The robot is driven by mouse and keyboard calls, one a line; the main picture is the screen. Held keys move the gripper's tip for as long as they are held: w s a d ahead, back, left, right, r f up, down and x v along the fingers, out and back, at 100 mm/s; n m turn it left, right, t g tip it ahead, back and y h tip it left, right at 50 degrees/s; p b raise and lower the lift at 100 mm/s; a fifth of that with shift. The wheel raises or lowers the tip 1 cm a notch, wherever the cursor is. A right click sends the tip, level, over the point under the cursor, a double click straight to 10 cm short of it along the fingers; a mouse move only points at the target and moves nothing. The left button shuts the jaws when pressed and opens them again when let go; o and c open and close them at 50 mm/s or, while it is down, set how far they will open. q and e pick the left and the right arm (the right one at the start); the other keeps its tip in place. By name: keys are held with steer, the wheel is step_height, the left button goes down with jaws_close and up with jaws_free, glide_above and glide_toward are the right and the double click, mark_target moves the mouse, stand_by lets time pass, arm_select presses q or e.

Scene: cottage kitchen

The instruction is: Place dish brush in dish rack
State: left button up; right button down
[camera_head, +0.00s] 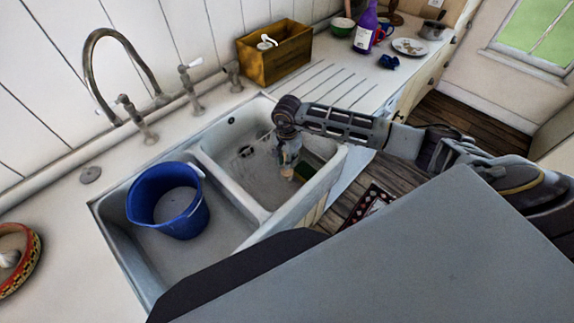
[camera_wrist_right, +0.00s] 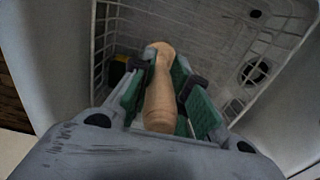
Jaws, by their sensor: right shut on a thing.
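The dish brush shows as a pale wooden handle (camera_wrist_right: 160,97) between the green pads of my right gripper (camera_wrist_right: 172,88) in the right wrist view. The gripper is shut on it. The brush's bristle end cannot be made out. In the head view my right gripper (camera_head: 288,160) points down over the right sink basin, with a bit of tan wood (camera_head: 288,172) at its tips. A white wire dish rack (camera_wrist_right: 101,45) shows below and around the brush in the wrist view. I cannot tell whether the brush touches it. My left gripper is out of view.
A blue bucket (camera_head: 168,200) stands in the left basin. A tall tap (camera_head: 90,65) rises behind the sink. A wooden box (camera_head: 275,55) is on the counter at the back, and a purple bottle (camera_head: 365,28) stands farther right. The ribbed drainboard beside the sink is clear.

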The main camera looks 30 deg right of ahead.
steer(key=shift+f, duration=0.1)
steer(key=shift+f+p, duration=0.3)
steer(key=shift+f, duration=1.45)
steer(key=shift+f, duration=0.15)
steer(key=c, duration=1.4)
jaws_free()
steer(key=shift+o, duration=0.2)
steer(key=shift+r, duration=0.25)
step_height(320, 180, up, 12)
steer(key=shift+f+b, duration=0.15)
steer(key=shift+b, duration=1)
